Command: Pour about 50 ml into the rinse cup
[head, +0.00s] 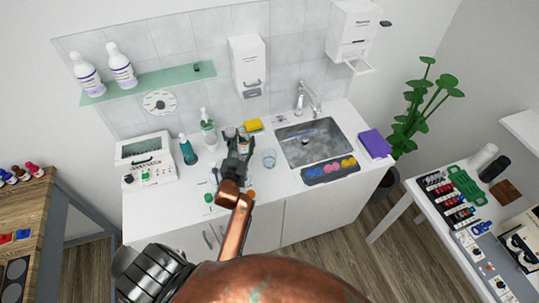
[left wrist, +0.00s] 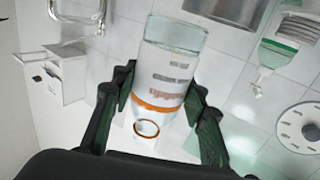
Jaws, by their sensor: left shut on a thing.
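My left gripper (head: 238,152) is shut on a clear bottle with a white printed label (head: 243,137), above the counter's front middle. In the left wrist view the bottle (left wrist: 168,72) lies between the two dark fingers (left wrist: 160,112), with an orange band and an orange-ringed neck at the near end. I cannot tell its tilt or liquid level. A clear cup (head: 269,159), likely the rinse cup, stands on the counter just right of the gripper, apart from it. I cannot see whether it holds liquid. My right gripper is not in view.
Right of the cup are the sink (head: 317,146) and a tray of coloured items (head: 331,169).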

